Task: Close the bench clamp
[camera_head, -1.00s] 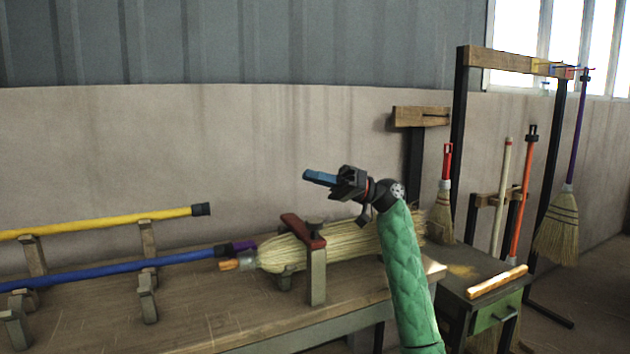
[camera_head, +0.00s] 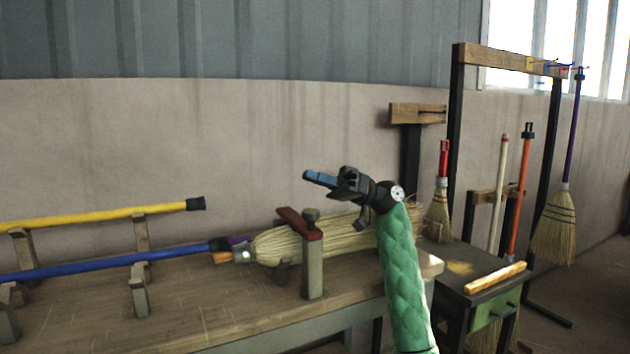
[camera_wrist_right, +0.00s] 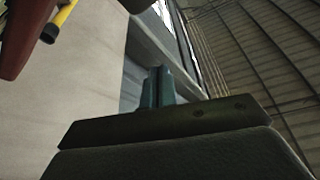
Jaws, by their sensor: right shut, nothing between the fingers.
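The bench clamp has a red bar (camera_head: 298,222) with a dark knob beside it and a grey post (camera_head: 313,268) at its near end. The bar lies across the top of a straw broom head (camera_head: 278,247) on the bench, its near end at the top of the post. My right gripper (camera_head: 320,178) is shut and empty, pointing left above the clamp, apart from it. Its blue fingers (camera_wrist_right: 158,88) are together in the right wrist view, where a red part, likely the bar (camera_wrist_right: 22,38), shows at upper left. My left gripper is not in view.
A blue handle (camera_head: 110,262) and a yellow handle (camera_head: 100,218) rest on supports on the workbench (camera_head: 200,310) at left. A side table (camera_head: 480,272) with a wooden piece stands at right. Brooms hang from a rack (camera_head: 510,59) behind it.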

